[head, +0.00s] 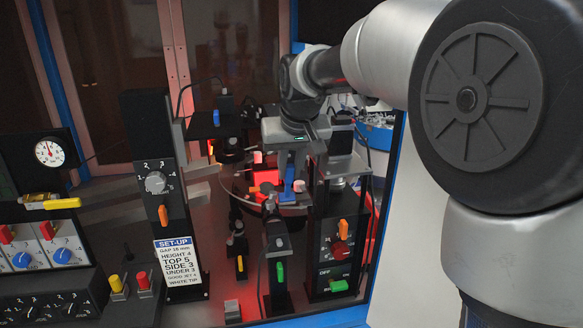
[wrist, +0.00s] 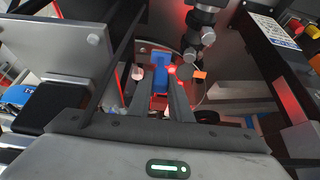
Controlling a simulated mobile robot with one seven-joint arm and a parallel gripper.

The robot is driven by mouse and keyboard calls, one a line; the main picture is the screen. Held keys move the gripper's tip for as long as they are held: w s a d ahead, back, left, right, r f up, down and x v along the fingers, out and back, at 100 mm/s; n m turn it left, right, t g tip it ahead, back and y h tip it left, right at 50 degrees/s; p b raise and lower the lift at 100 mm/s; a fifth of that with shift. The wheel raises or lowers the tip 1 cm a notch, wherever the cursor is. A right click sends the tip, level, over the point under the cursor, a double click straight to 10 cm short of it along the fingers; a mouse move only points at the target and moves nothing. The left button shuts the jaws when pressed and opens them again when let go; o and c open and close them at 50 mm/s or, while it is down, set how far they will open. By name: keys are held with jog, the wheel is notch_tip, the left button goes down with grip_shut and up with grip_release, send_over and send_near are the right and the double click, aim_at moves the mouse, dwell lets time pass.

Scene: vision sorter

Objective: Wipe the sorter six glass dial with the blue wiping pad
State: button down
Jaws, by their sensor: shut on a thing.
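My gripper (head: 292,172) reaches down into the middle of the machine. It is shut on the blue wiping pad (head: 288,190), which hangs upright below the fingers. In the wrist view the blue wiping pad (wrist: 160,68) shows between the fingertips (wrist: 163,88). Below it lies a round, clear glass dial (head: 232,189) with a pale rim, lit red in parts. The pad is over or at the dial's right part. I cannot tell whether it touches the glass. My fingers and the camera posts hide some of the dial.
Posts with cameras stand close around the dial. A black post with a set-up card (head: 178,257) is at the left, and a control post with an orange lever (head: 342,230) is at the right. A round gauge (head: 49,152) and control boxes (head: 45,245) fill the far left.

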jog(key=shift+w+a+p, duration=0.15)
jog(key=shift+w+p, duration=0.15)
jog(key=shift+w, duration=0.5)
jog(key=shift+w+a+r+p, duration=0.1)
jog(key=shift+w+a+p, duration=0.15)
jog(key=shift+w+p, duration=0.75)
jog(key=shift+w, duration=0.45)
jog(key=shift+r+p, duration=1.9)
jog(key=shift+r, duration=1.2)
